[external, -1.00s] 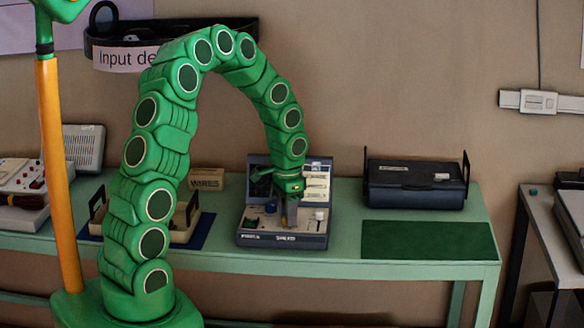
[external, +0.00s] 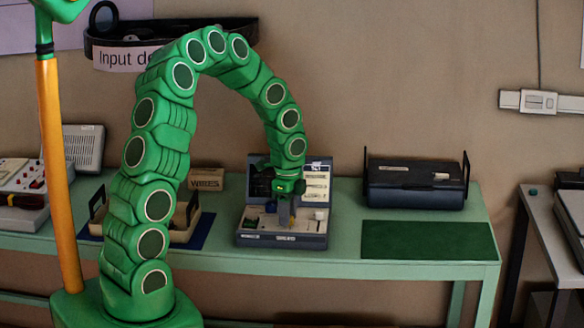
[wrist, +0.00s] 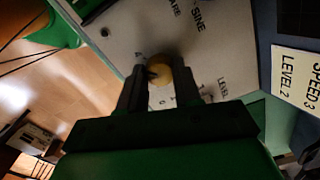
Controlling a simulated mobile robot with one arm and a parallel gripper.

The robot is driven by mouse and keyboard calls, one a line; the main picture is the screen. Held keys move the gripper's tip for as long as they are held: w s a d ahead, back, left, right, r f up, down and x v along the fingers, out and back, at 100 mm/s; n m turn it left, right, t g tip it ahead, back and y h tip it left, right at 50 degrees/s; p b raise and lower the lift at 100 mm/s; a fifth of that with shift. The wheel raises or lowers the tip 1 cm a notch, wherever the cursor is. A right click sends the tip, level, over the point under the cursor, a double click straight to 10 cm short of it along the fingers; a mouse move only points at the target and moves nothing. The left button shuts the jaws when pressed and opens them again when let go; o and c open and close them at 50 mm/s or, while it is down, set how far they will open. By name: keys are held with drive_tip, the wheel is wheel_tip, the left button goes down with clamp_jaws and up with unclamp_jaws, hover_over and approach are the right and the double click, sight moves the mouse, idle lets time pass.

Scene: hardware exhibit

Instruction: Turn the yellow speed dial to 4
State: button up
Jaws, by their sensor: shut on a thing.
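The yellow speed dial (wrist: 159,74) is on the pale panel (wrist: 215,50) of the open blue-grey case (external: 283,241). My gripper (wrist: 160,77) points down at the panel, with one finger on each side of the dial, shut on it. A dark mark shows on the dial's left side in the wrist view. Small scale marks show around the dial, too blurred to read surely. In the external view my gripper (external: 291,222) hides most of the dial, so its setting cannot be told.
A white knob (external: 319,215) is right of my gripper. A dark case (external: 415,186) and a green mat (external: 428,240) are farther right. A tray (external: 183,231) stands left.

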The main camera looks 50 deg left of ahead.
drive_tip(key=shift+m, duration=0.5)
drive_tip(key=o, duration=1)
drive_tip(key=shift+o, duration=0.2)
drive_tip(key=shift+r, duration=0.1)
wheel_tip(320, 180, up, 7)
drive_tip(key=shift+f, duration=0.2)
drive_tip(key=shift+r, duration=0.5)
